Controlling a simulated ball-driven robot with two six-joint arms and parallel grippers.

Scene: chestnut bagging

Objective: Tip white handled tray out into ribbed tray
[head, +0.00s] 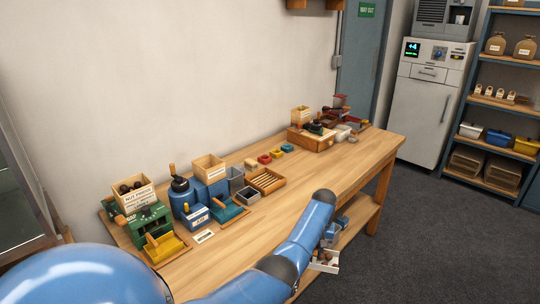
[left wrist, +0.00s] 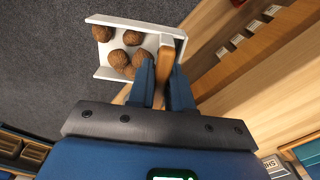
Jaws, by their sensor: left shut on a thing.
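The white handled tray (left wrist: 112,72) holds several brown chestnuts (left wrist: 132,38). Its wooden handle (left wrist: 165,62) sits between the blue fingers of my left gripper (left wrist: 166,78), which is shut on it. In the head view my left gripper (head: 331,241) and the tray (head: 326,267) are low at the right, off the table's front edge, over the dark floor. The arm partly hides them. The ribbed tray (head: 266,180), wooden with pale slats, stands on the table to the left of and beyond the gripper, apart from the held tray. My right gripper is out of view.
The long wooden table (head: 330,165) has clear top to the right of the ribbed tray. A lower shelf (head: 357,219) runs under the table.

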